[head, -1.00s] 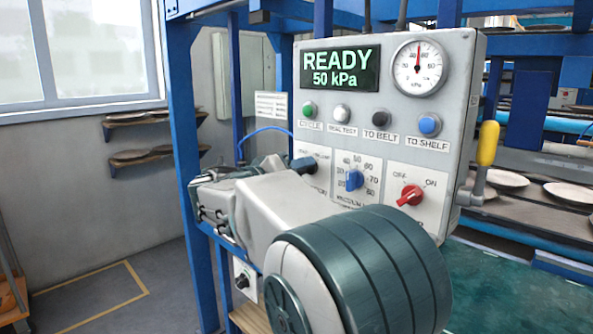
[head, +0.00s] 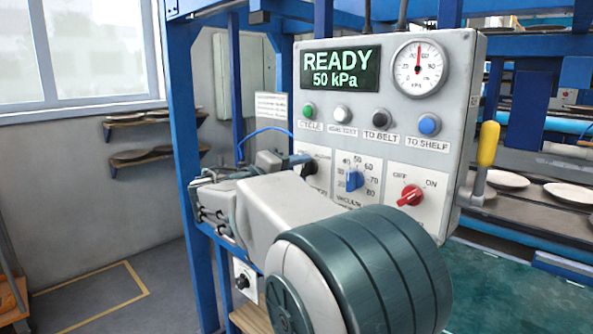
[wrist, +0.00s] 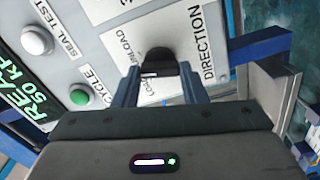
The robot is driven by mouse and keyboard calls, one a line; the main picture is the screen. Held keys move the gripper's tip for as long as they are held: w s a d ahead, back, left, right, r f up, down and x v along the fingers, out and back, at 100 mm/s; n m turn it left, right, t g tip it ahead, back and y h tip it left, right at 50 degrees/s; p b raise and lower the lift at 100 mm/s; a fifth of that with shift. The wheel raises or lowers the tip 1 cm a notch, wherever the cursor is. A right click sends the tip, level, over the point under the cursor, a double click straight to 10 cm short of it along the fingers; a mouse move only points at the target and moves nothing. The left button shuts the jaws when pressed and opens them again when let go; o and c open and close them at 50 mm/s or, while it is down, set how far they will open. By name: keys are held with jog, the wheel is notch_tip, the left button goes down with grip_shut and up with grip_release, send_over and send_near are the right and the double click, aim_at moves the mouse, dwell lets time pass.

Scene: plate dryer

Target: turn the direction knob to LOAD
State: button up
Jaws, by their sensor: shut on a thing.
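The direction knob (head: 309,167) is a black knob at the lower left of the grey control panel. It also shows in the wrist view (wrist: 160,54), by the DIRECTION label and partly hidden LOAD and UNLOAD lettering. My gripper (wrist: 160,74) is at the panel, its two blue fingers closed on either side of the knob. In the head view my gripper (head: 294,161) comes in from the left, and my arm hides the lower panel edge. I cannot tell which word the knob points to.
The blue vacuum knob (head: 354,180) and the red OFF/ON knob (head: 410,196) sit to the right. Push buttons, including a green one (head: 309,110), line the panel above. A yellow-handled lever (head: 488,144) stands at the right edge. The display (head: 340,70) reads READY, 50 kPa.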

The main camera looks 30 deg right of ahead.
jog(key=n+p, duration=0.3)
jog(key=n, duration=0.3)
jog(key=shift+n, duration=0.3)
jog(key=n+p, duration=0.2)
jog(key=n, duration=0.1)
jog(key=shift+n+p, duration=0.3)
jog(key=shift+n, duration=0.1)
jog(key=shift+f+n+p, duration=0.1)
jog(key=shift+n+p, duration=0.45)
jog(key=shift+n, duration=0.25)
jog(key=shift+f, duration=0.1)
jog(key=o, duration=1)
jog(key=v, duration=1.4)
jog(key=shift+b, duration=0.45)
